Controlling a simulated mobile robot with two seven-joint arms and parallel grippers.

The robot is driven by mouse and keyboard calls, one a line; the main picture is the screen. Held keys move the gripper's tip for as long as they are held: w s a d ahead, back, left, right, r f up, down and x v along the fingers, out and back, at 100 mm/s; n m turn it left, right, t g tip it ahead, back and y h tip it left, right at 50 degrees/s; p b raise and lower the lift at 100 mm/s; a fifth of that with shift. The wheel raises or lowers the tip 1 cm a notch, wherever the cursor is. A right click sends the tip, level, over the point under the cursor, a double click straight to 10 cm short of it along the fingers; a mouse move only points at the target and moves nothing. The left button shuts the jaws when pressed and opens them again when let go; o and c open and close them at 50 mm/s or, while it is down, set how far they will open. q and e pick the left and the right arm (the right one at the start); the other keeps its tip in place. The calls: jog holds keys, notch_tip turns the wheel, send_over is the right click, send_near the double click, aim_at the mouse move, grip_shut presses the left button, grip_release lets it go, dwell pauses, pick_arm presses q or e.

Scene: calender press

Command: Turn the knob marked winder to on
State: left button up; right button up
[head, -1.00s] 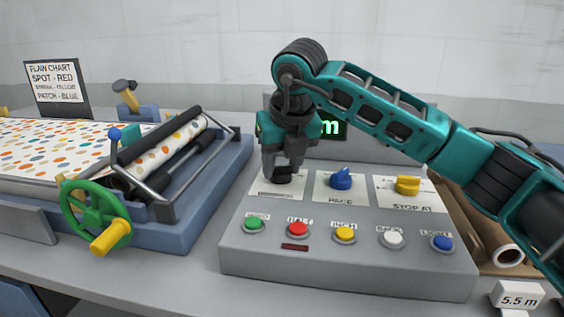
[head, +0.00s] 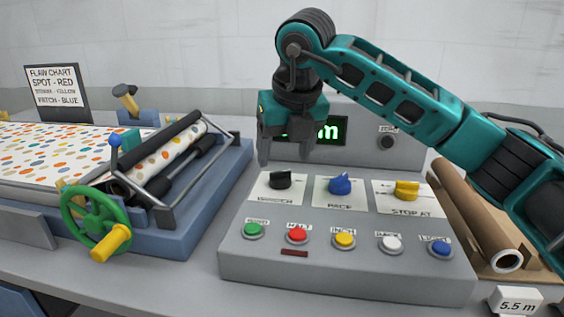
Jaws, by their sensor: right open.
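The grey control panel (head: 345,270) has three knobs on white plates. The black knob (head: 281,181) is at the left, above a label that is hard to read and looks like the winder one. Its grip lies roughly crosswise; its exact setting is too small to tell. My right gripper (head: 286,157) is open and empty, just above and behind the black knob, pointing down and apart from it. My left gripper is not in view.
A blue pace knob (head: 340,184) and a yellow stop-at knob (head: 407,190) sit to the right. Several push buttons, including a red one (head: 297,235), line the front. A green-lit display (head: 327,131) stands behind, partly hidden by my gripper. A green handwheel (head: 95,220) is left.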

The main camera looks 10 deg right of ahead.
jog(key=v, duration=0.8)
jog(key=shift+p, duration=0.3)
